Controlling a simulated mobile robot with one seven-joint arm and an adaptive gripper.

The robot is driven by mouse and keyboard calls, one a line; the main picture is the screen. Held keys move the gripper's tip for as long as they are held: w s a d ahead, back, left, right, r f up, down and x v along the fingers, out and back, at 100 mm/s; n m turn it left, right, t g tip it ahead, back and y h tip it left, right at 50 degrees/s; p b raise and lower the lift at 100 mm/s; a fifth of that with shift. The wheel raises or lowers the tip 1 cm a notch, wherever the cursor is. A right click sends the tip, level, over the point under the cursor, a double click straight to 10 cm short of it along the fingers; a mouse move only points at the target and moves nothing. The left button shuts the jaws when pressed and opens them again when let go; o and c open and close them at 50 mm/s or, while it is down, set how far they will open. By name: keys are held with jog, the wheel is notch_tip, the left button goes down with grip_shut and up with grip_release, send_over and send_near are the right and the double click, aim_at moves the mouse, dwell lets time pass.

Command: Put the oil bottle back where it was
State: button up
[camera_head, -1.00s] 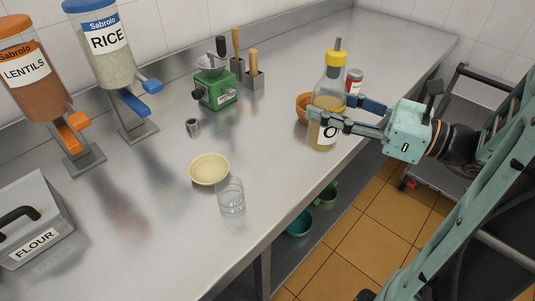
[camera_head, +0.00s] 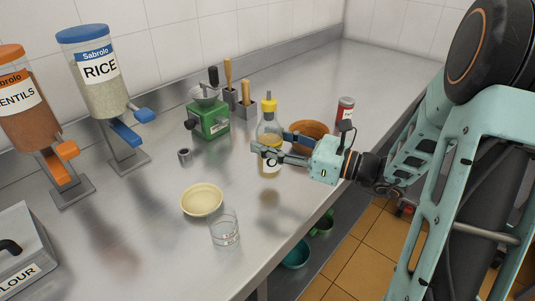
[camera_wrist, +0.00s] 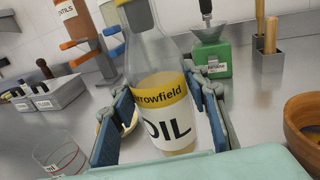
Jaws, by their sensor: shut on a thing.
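The oil bottle (camera_head: 270,135) is clear with yellow oil, a yellow cap and a label reading OIL. My gripper (camera_head: 268,150) is shut on its body from the right and holds it upright. In the wrist view the bottle (camera_wrist: 165,85) stands between the two blue-grey fingers of my gripper (camera_wrist: 160,110). In the head view its base appears to be just above the steel counter (camera_head: 160,225), with a blurred reflection below it; I cannot tell for sure whether it touches.
A pale yellow bowl (camera_head: 202,200) and a glass (camera_head: 225,231) stand at the front left of the bottle. An orange-brown bowl (camera_head: 312,132) is close behind it, with a red-and-white can (camera_head: 345,109) farther right. A green grinder (camera_head: 209,119) stands behind left.

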jog(key=shift+w+a+f+b, duration=0.15)
jog(key=shift+f, duration=0.8)
jog(key=shift+w+a+f+b, duration=0.1)
jog(key=shift+f+b, duration=0.05)
jog(key=shift+f, duration=0.75)
jog(key=shift+f, duration=0.2)
jog(key=o, duration=1.5)
jog(key=shift+c, duration=0.2)
jog(key=shift+r, duration=0.15)
jog(key=v, duration=1.2)
